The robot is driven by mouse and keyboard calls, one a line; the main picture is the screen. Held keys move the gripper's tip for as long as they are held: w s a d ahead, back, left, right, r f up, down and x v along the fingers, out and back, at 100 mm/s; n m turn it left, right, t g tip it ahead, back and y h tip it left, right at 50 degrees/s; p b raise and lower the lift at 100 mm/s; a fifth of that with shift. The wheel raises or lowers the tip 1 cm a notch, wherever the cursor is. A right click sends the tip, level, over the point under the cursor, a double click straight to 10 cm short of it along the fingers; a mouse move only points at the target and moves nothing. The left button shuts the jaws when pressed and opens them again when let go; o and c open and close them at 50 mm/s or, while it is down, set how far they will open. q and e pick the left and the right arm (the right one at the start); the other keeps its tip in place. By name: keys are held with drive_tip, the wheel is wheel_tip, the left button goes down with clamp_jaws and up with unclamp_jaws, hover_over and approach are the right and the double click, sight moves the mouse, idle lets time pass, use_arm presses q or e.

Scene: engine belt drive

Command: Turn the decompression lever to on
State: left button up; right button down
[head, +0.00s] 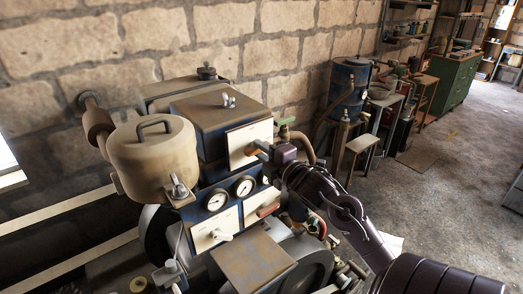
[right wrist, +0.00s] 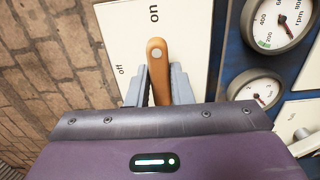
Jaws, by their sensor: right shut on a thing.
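The decompression lever, an orange-brown handle (right wrist: 158,75), is mounted on a white plate (right wrist: 115,22) marked "on" and "off". In the right wrist view "on" is beyond the lever's pivot end, "off" is left of the handle, and the handle runs from the pivot down toward my gripper. My right gripper (right wrist: 159,88) is shut on the handle, one grey finger on each side. In the head view the right gripper (head: 264,153) reaches the white plate (head: 243,142) on the engine's front from the right; its fingers largely hide the lever. My left gripper is out of view.
Two round gauges (head: 217,199) sit below the plate. A lower white plate has a pale lever (head: 221,235), and a red lever (head: 268,209) is beside it. A tan tank (head: 152,155) stands left, and a hose (head: 301,143) passes close behind my gripper. Open floor lies right.

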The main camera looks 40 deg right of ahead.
drive_tip(key=shift+f, duration=0.1)
drive_tip(key=c, duration=1.3)
unclamp_jaws()
drive_tip(key=shift+s, duration=0.15)
drive_tip(key=s+b, duration=0.1)
drive_tip(key=s, duration=0.1)
drive_tip(key=s+b, duration=0.1)
drive_tip(key=s, duration=0.2)
drive_tip(key=s+b, duration=0.1)
drive_tip(key=s, duration=0.1)
drive_tip(key=shift+s+a, duration=0.3)
drive_tip(key=shift+a, duration=0.1)
